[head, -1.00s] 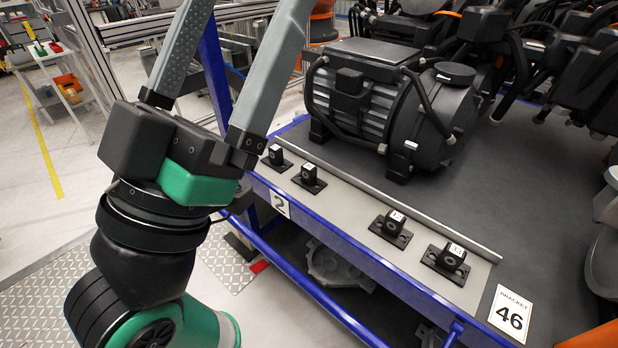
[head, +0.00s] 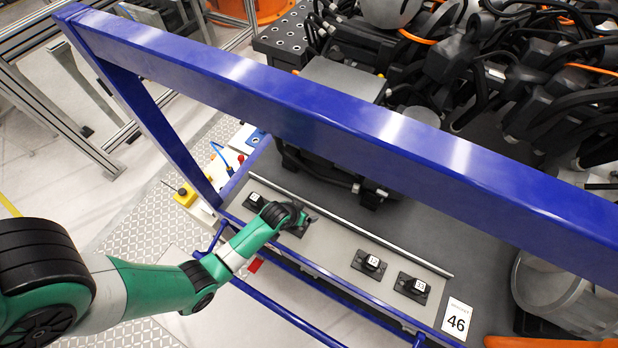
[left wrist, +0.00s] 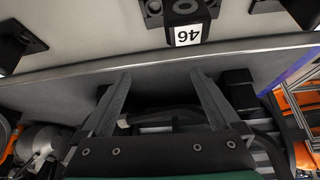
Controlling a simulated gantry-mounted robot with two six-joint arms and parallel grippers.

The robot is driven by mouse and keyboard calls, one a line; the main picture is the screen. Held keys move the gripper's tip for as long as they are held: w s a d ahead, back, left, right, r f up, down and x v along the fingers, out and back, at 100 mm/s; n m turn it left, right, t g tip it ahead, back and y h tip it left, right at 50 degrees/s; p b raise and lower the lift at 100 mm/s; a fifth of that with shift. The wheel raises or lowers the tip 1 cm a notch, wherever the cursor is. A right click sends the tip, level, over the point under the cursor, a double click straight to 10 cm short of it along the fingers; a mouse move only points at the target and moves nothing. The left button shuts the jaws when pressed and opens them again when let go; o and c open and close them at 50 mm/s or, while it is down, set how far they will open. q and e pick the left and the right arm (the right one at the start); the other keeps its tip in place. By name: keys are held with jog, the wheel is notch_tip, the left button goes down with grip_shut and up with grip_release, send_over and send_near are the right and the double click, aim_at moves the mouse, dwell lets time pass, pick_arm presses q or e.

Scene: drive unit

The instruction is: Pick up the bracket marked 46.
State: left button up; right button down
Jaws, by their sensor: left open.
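The bracket marked 46 (left wrist: 182,12) is a black block with a white label (left wrist: 187,35), upside down at the top of the left wrist view. My left gripper (left wrist: 160,75) is open and empty, its two fingers apart and below the bracket in that picture. In the head view my left gripper (head: 307,217) is over the grey ledge (head: 335,238), at the second bracket position from the left, and largely hides what is there. A card reading "46" (head: 457,319) lies at the ledge's right end. My right gripper is not in view.
Other black brackets stand on the ledge: one at the left (head: 256,201), one with a label like 12 (head: 369,264), and one marked 33 (head: 412,287). A blue beam (head: 330,110) crosses the head view. A metal rail (head: 350,228) runs behind the brackets.

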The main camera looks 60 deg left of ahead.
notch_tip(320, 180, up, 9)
jog(key=p, duration=0.5)
pick_arm(q)
jog(key=s+r+n+g, duration=0.15)
jog(key=s+r, duration=0.25)
jog(key=s, duration=0.4)
jog(key=shift+g, duration=0.25)
jog(key=b+x, duration=0.5)
jog(key=x, duration=0.1)
jog(key=shift+d+f, duration=0.15)
jog(key=shift+w+f+m, duration=0.25)
jog(key=shift+f, duration=0.15)
jog(key=b+x, duration=0.1)
jog(key=x, duration=0.2)
jog(key=b+x, duration=0.1)
jog(key=shift+w+d+f+b, duration=0.1)
jog(key=shift+d+f+b, duration=0.15)
jog(key=shift+f+b, duration=0.15)
jog(key=shift+w+a+f, duration=0.1)
jog(key=shift+w+f, duration=0.05)
jog(key=shift+f, duration=0.1)
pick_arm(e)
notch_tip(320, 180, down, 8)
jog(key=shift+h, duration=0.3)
pick_arm(q)
grip_shut()
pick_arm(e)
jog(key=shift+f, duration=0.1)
pick_arm(q)
jog(key=shift+r, duration=0.15)
